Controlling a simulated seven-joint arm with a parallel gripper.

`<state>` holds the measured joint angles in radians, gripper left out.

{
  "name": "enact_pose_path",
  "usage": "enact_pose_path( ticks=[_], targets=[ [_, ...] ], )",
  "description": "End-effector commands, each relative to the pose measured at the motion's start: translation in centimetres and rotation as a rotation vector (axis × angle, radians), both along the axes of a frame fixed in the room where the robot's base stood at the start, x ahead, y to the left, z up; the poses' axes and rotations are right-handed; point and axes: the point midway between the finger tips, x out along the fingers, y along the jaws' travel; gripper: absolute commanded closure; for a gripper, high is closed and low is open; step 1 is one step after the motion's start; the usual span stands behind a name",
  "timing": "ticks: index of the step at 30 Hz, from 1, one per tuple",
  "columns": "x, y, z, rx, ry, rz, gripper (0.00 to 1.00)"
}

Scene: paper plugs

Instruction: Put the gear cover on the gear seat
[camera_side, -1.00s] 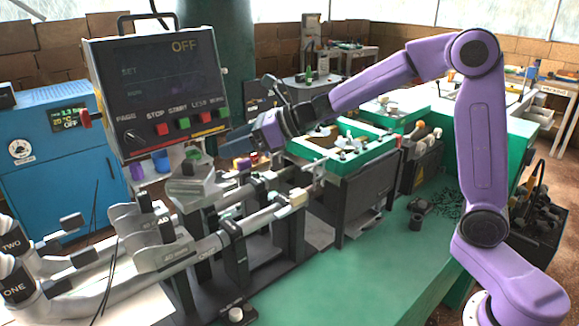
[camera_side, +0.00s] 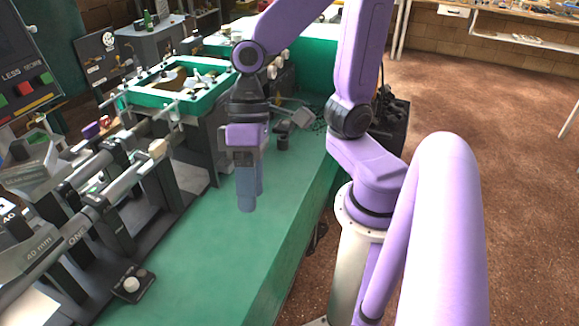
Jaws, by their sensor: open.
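My gripper (camera_side: 251,192) hangs fingers down above the green bench top (camera_side: 210,245) in the side view. Its blue-grey fingers overlap in this view, and I see nothing between them. I cannot identify the gear cover or the gear seat with certainty. A small dark cylindrical part (camera_side: 283,139) stands on the bench behind and right of my gripper, apart from it. A light grey block-like piece (camera_side: 301,118) is just beyond that part. The small parts there are too small to name.
A green-framed tray (camera_side: 133,97) on a dark stand is at the back left. Metal pipes on clamps (camera_side: 95,205) fill the left side. A small black box with a white knob (camera_side: 132,284) sits at the front left. The bench front is clear.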

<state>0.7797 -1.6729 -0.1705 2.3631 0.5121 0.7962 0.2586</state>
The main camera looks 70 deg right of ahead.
Motion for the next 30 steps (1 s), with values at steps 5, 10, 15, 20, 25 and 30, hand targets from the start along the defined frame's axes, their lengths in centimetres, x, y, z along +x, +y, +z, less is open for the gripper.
enact_pose_path(
  ticks=[5, 10, 15, 20, 25, 30],
  targets=[
    [-3.1, -5.7, -1.7, -0.172, -0.195, 0.478, 0.41],
    [-3.6, -8.6, -2.3, -0.266, -0.296, 0.726, 0.41],
    [-3.5, -9.3, -2.4, -0.292, -0.321, 0.787, 0.41],
    [-3.5, -9.2, -2.4, -0.292, -0.320, 0.784, 0.41],
    [-3.5, -9.2, -2.4, -0.291, -0.319, 0.782, 0.41],
    [-3.5, -9.2, -2.4, -0.290, -0.319, 0.780, 0.41]
  ],
)
